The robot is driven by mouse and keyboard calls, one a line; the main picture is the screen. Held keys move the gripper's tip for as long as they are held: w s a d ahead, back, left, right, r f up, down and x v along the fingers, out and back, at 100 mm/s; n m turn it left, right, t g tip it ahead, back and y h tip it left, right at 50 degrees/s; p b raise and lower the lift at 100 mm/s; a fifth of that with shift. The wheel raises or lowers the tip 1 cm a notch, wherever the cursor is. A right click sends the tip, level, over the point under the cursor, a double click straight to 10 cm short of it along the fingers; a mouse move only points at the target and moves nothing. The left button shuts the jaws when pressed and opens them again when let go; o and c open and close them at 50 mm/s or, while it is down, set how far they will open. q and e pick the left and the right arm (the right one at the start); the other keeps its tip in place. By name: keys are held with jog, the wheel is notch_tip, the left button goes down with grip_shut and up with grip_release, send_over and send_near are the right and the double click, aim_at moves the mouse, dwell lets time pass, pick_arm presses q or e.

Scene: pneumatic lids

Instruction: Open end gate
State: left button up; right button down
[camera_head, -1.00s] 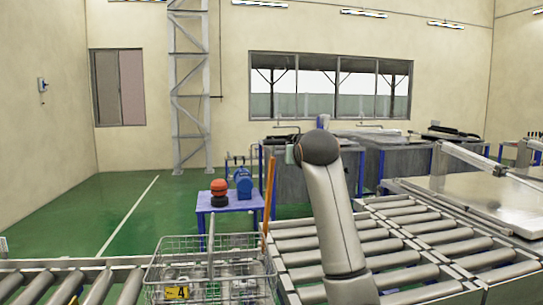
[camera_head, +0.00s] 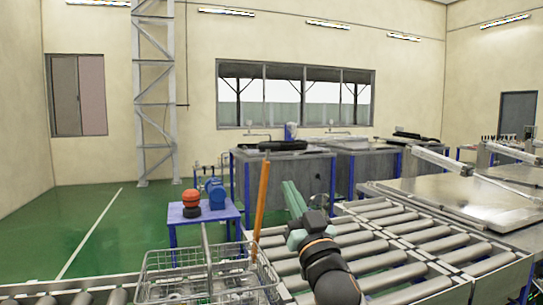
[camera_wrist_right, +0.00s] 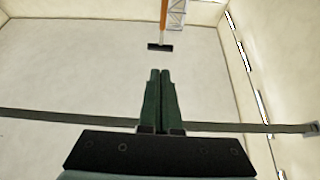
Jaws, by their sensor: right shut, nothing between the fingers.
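A tall orange bar (camera_head: 260,205) stands nearly upright, tilted a little, just behind the wire basket at the conveyor's edge. I cannot tell whether it belongs to the end gate, and no gate is clearly recognisable. In the right wrist view, an orange shaft (camera_wrist_right: 164,14) with a flat black end (camera_wrist_right: 160,47) shows beyond the fingertips. My right gripper (camera_head: 287,184) has green fingers, shut and empty. It is raised above the rollers, to the right of the orange bar and apart from it. Its closed fingers also show in the right wrist view (camera_wrist_right: 160,72). My left gripper is not in view.
A wire basket (camera_head: 165,262) stands on the rollers at the lower left. Roller conveyor (camera_head: 400,235) runs to the right. Behind are grey tanks (camera_head: 285,185) and a blue table (camera_head: 190,218) with a red and a blue object. Green floor at left is free.

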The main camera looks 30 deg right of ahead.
jog(key=p, duration=0.3)
send_near(270, 148)
jog(key=x, duration=0.5)
jog(key=shift+w+r, duration=0.15)
jog(key=shift+r, duration=0.05)
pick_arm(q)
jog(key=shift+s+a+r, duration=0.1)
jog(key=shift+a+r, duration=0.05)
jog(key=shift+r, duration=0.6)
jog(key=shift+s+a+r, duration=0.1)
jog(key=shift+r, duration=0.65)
pick_arm(e)
jog(key=shift+w+d+r, duration=0.2)
jog(key=shift+w+r, duration=0.05)
jog(key=shift+w, duration=0.4)
